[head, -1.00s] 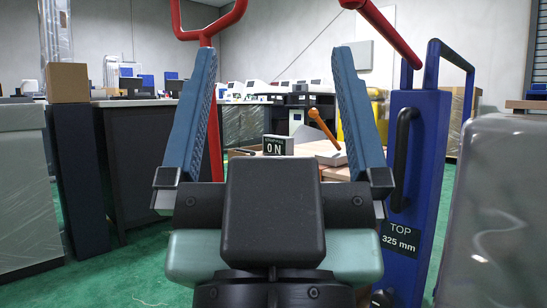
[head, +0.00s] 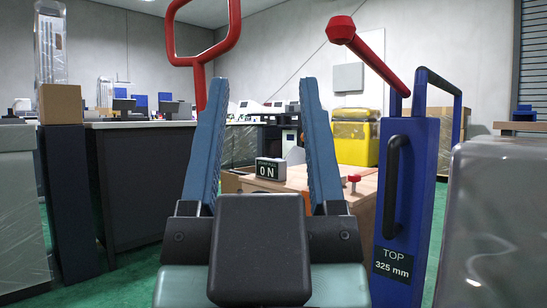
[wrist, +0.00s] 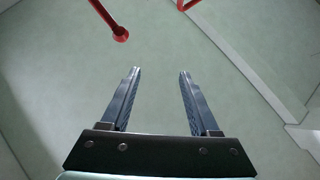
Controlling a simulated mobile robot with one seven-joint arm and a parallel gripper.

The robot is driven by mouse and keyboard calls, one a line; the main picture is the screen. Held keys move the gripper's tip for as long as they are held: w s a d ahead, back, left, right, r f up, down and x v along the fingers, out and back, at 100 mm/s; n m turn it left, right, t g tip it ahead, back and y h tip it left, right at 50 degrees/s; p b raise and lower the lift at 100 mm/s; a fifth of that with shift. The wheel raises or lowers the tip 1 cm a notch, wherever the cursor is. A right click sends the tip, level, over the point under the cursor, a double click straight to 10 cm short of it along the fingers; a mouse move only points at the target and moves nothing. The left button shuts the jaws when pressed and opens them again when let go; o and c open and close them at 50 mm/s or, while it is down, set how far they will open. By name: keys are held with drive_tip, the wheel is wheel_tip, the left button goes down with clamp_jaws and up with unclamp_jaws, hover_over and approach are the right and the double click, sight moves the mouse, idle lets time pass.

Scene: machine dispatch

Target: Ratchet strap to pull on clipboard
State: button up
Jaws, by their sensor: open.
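My gripper (head: 265,85) is open and empty in the head view, its two blue ridged fingers pointing up and a gap between them. It also shows open in the wrist view (wrist: 160,72), over bare pale surface. I cannot make out a ratchet strap or a clipboard in either current view. A wooden box or bench (head: 365,200) stands behind the gripper, partly hidden by it.
A blue unit (head: 405,190) marked "TOP 325 mm" stands close on the right, with a red knobbed bar (head: 375,62) above it. A red loop handle (head: 202,45) rises at the left. A grey wrapped block (head: 495,220) is at the right edge. A yellow bin (head: 355,142) stands behind.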

wheel_tip(320, 180, up, 10)
drive_tip(key=p, duration=0.8)
drive_tip(key=shift+f+p, duration=0.15)
drive_tip(key=shift+p, duration=0.25)
clamp_jaws()
wheel_tip(320, 180, up, 20)
drive_tip(key=p, duration=1.9)
drive_tip(key=shift+f, duration=0.25)
drive_tip(key=shift+r+p, duration=0.1)
drive_tip(key=shift+p, duration=0.25)
